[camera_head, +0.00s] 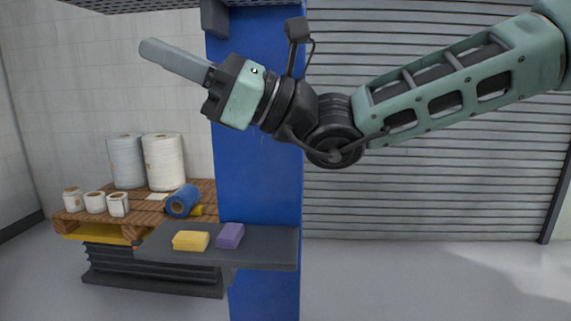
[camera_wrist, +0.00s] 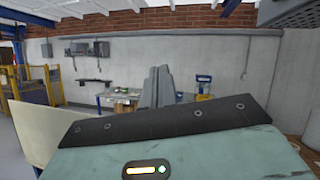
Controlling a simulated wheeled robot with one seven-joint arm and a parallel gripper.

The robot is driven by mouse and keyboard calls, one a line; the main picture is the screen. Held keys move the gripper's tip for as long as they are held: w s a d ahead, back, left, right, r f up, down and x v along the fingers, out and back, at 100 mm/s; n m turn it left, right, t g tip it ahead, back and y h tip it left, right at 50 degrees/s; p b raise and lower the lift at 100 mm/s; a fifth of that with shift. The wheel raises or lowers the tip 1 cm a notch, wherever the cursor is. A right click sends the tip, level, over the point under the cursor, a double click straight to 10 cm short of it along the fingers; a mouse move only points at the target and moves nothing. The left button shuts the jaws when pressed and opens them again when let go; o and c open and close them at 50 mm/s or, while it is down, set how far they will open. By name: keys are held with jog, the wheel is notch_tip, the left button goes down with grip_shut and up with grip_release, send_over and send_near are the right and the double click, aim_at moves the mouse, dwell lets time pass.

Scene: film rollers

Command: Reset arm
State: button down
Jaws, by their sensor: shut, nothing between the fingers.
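My gripper (camera_head: 150,50) is at the upper left of the head view, at the end of my arm, which reaches in from the right. In the wrist view my gripper's fingers (camera_wrist: 158,80) stand closed beyond the dark edge of the gripper body, with nothing held.
Below, a grey shelf (camera_head: 265,240) on the blue column (camera_head: 258,170) holds a yellow block (camera_head: 190,240) and a purple block (camera_head: 230,235). A wooden pallet (camera_head: 140,215) behind holds large rolls (camera_head: 164,162), small rolls (camera_head: 96,203) and a blue roll (camera_head: 183,201). A shutter (camera_head: 430,190) stands behind my arm.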

jog(key=s+a+f+n+g+h, duration=0.25)
jog(key=s+f+n+h, duration=0.35)
jog(key=s+f, duration=0.45)
jog(key=s+d+f+n+h, duration=0.2)
jog(key=d+f+n+h, duration=0.15)
jog(key=f, duration=0.45)
jog(key=s+d+f+n+h, duration=0.3)
jog(key=d+f+h, duration=0.2)
jog(key=f, duration=0.3)
jog(key=w+d+f+n+t+h, duration=0.1)
jog(key=d+f+n+t+h, duration=0.2)
jog(key=d, duration=0.7)
jog(key=w+d+f+n+t+h, duration=0.1)
jog(key=d+f+n+t+h, duration=0.2)
jog(key=d, duration=0.7)
notch_tip(320, 180, down, 3)
jog(key=shift+d+r+n+h, duration=0.15)
jog(key=shift+d+n+h, duration=0.2)
jog(key=shift+n+h, duration=0.7)
